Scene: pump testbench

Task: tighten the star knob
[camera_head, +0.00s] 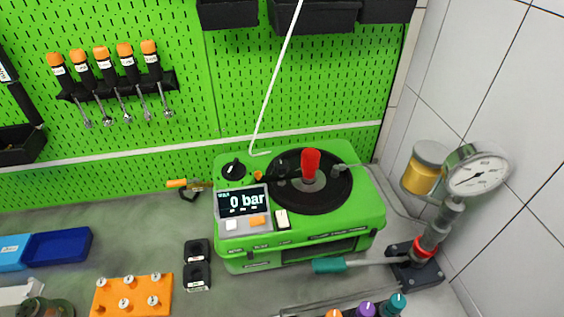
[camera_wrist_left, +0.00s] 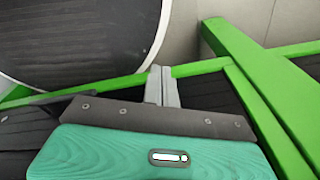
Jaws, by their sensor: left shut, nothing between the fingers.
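A small black knob (camera_head: 233,169) sits on the top left corner of the green pump unit (camera_head: 368,205). It may be the star knob, but its lobes are too small to tell. My left gripper (camera_wrist_left: 162,86) shows only in the left wrist view. Its two grey fingers are together and hold nothing. A large dark round shape with a pale rim (camera_wrist_left: 80,35) is behind them at the upper left, with green bars (camera_wrist_left: 255,75) to the right. No star knob is recognisable there. Neither gripper can be made out in the head view.
The pump carries a red handle (camera_head: 311,163) and a display (camera_head: 243,202) reading 0 bar. A pressure gauge (camera_head: 477,175) stands at right by the tiled wall. An orange block (camera_head: 133,297) with several pegs and a blue tray (camera_head: 57,246) are at left. Screwdrivers hang behind.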

